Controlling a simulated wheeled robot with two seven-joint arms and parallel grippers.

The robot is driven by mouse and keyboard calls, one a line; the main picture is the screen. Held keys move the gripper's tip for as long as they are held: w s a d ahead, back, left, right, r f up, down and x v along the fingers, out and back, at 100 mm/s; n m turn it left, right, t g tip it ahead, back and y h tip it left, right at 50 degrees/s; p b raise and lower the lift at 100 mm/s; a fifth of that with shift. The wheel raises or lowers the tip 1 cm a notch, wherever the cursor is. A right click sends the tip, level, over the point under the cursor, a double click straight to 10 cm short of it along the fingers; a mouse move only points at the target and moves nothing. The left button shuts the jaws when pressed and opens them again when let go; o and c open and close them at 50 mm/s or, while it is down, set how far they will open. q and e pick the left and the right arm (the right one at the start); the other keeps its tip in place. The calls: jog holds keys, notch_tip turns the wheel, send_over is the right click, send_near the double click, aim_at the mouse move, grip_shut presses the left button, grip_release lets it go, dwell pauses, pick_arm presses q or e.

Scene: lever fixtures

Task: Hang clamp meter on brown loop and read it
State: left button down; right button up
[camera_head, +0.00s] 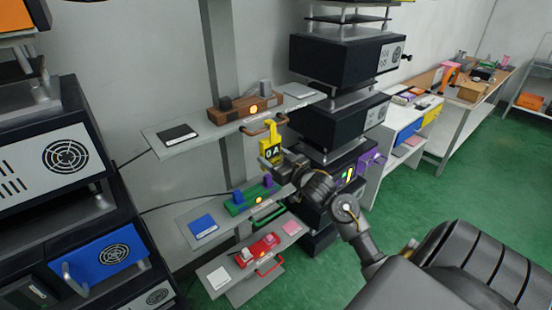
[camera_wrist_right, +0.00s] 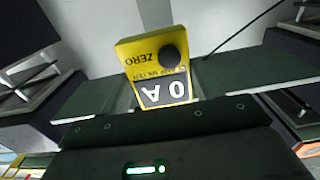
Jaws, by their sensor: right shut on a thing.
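The yellow clamp meter (camera_head: 271,149) is upright in front of the top shelf, with a dark display reading "0 A". It also shows upside down in the right wrist view (camera_wrist_right: 158,62), with "ZERO" and "0 A" on its face. The brown loop (camera_head: 256,131) sticks out from the front edge of the top shelf, below the brown block (camera_head: 232,110). The meter's top is at the loop's right end; I cannot tell whether its jaw is around the loop or beside it. My right gripper (camera_head: 272,160) is shut on the meter's lower part. My left gripper is out of view.
Lower shelves carry a green block (camera_head: 238,206) with a green loop (camera_head: 270,216) and a red block (camera_head: 258,247) with a red loop (camera_head: 269,267). Black equipment boxes (camera_head: 345,62) stand close on the right. A blue drawer front (camera_head: 103,264) is at left.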

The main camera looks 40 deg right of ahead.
jog(key=shift+f, duration=0.1)
jog(key=o, duration=1.3)
jog(key=shift+s+f, duration=0.15)
jog(key=shift+s, duration=0.15)
jog(key=s+b, duration=0.3)
jog(key=s, duration=0.7)
jog(key=shift+s+a, duration=0.1)
jog(key=shift+s, duration=0.05)
